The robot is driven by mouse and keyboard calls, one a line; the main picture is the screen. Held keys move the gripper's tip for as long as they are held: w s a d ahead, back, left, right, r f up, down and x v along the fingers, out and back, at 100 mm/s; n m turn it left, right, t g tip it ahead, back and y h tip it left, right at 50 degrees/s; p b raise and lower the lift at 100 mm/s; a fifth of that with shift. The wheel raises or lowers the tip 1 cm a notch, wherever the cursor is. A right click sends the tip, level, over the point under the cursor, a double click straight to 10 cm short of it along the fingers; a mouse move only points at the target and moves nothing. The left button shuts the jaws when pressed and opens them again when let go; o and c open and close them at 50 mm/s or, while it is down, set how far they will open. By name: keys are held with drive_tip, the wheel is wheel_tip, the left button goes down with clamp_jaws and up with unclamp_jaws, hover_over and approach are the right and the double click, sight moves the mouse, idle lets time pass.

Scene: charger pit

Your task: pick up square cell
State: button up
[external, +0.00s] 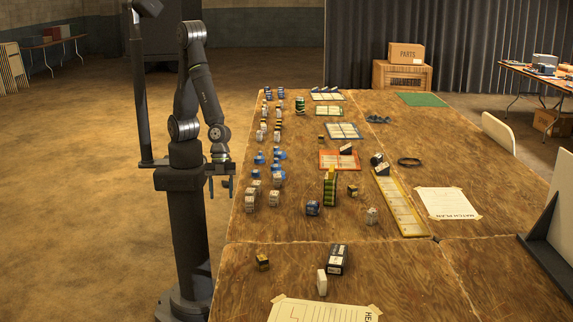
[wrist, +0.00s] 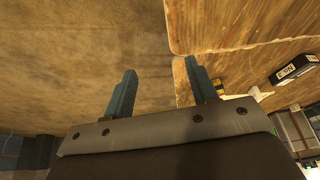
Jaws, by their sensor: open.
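My gripper (external: 221,187) hangs open and empty beside the left edge of the wooden table (external: 400,270), pointing down. In the wrist view its two fingers (wrist: 160,70) are spread with nothing between them. Rows of small cells (external: 276,180) stand along the table's left side, right of my gripper. Which one is the square cell I cannot tell for sure. A yellow-and-black block (wrist: 217,86) shows partly behind the right finger in the wrist view.
A black labelled box (external: 337,259) and a white block (external: 322,282) stand near the front; the black box also shows in the wrist view (wrist: 296,70). The right front is mostly clear.

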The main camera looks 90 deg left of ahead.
drive_tip(key=w+a+r+n+t, duration=0.1)
drive_tip(key=w+a+n, duration=0.4)
drive_tip(key=w, duration=0.7)
drive_tip(key=w+a+r+n, duration=0.1)
drive_tip(key=w+a+n, duration=0.3)
drive_tip(key=w+a, duration=0.65)
drive_tip(key=w+a+r+n+y, duration=0.1)
drive_tip(key=w+a+n, duration=0.2)
drive_tip(key=w+a, duration=0.35)
drive_tip(key=w+a+n, duration=0.2)
drive_tip(key=w+a, duration=0.1)
drive_tip(key=a, duration=0.6)
drive_tip(key=w+a+r+n+y, duration=0.1)
drive_tip(key=w+a+n, duration=0.25)
drive_tip(key=a, duration=0.45)
drive_tip(key=a+n+y, duration=0.1)
drive_tip(key=a+n, duration=0.2)
drive_tip(key=a, duration=1.3)
wheel_tip(320, 180, up, 3)
drive_tip(key=n+g+y, duration=0.1)
drive_tip(key=n+y, duration=0.1)
drive_tip(key=n, duration=1.1)
hover_over(259, 132)
drive_tip(key=f, duration=1.1)
drive_tip(key=shift+s+d+f, duration=0.1)
drive_tip(key=shift+s+f, duration=0.15)
drive_tip(key=shift+f, duration=0.15)
drive_tip(key=shift+w+d+f, duration=0.15)
drive_tip(key=shift+f, duration=2.6)
drive_tip(key=c, duration=1.1)
